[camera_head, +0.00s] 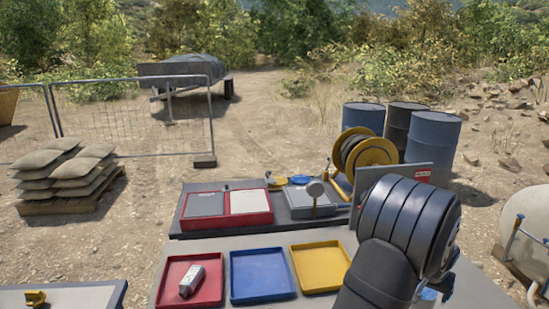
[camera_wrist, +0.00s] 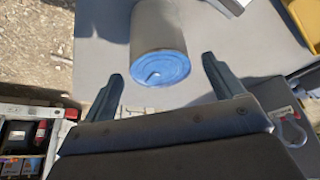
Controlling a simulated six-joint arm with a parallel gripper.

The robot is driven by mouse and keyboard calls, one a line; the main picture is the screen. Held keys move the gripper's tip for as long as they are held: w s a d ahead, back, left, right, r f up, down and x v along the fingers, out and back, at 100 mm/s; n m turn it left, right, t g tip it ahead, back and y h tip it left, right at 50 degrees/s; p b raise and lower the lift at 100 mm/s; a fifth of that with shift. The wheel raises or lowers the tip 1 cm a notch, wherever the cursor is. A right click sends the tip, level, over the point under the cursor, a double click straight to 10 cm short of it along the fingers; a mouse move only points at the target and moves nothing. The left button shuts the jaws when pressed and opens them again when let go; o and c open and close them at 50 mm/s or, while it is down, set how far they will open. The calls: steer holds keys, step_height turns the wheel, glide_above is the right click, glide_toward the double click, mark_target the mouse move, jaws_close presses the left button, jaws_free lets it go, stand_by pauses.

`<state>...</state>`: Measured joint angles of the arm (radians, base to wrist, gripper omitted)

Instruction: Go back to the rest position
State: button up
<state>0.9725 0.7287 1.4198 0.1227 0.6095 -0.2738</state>
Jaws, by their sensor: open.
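My gripper (camera_wrist: 163,67) is open in the wrist view, its two dark fingers spread apart. A grey cylinder (camera_wrist: 158,25) with a blue end (camera_wrist: 160,69) sits on the grey tabletop ahead of and between the fingers, with gaps on both sides. I cannot tell how far below the fingers it is. In the head view my arm covers the right of the front table, and my fingers are hidden. A small blue patch (camera_head: 428,294) shows beside the arm.
A red tray (camera_head: 165,290) holding a small grey piece (camera_head: 192,281), an empty blue tray (camera_head: 262,272) and an empty yellow tray (camera_head: 320,266) line the front table. Behind stand a red case (camera_head: 226,218), a hose reel (camera_head: 365,150) and an upright grey panel (camera_head: 440,185).

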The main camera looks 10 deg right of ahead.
steer(key=x, duration=0.5)
steer(key=shift+f, duration=0.25)
step_height(320, 180, up, 3)
steer(key=shift+f, duration=0.2)
steer(key=shift+r, duration=0.35)
steer(key=o, duration=0.3)
